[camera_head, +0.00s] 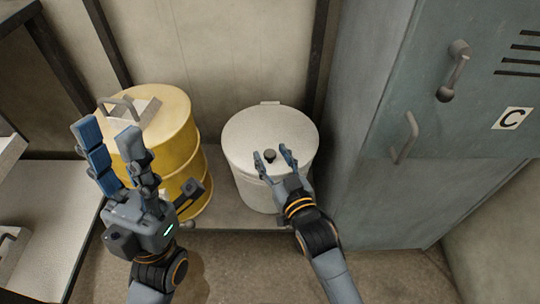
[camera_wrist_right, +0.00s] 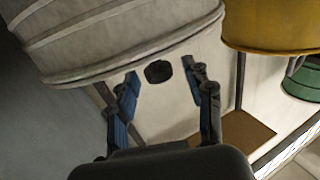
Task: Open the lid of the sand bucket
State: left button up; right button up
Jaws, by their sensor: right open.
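The sand bucket (camera_head: 252,192) is a white round bucket between the yellow drum and the locker. My left gripper (camera_head: 110,140) is open and empty, in front of the yellow drum.
The yellow drum (camera_head: 178,120) stands left of the bucket, with a grey handled object (camera_head: 130,112) on top. A grey-blue locker (camera_head: 375,110) marked C stands close on the right. A shelf (camera_head: 50,215) is at the left. The floor (camera_head: 400,280) in front is clear.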

jog(key=shift+x, duration=0.85)
jog(key=shift+c, duration=0.4)
grip_shut()
jog(key=shift+r, duration=0.1)
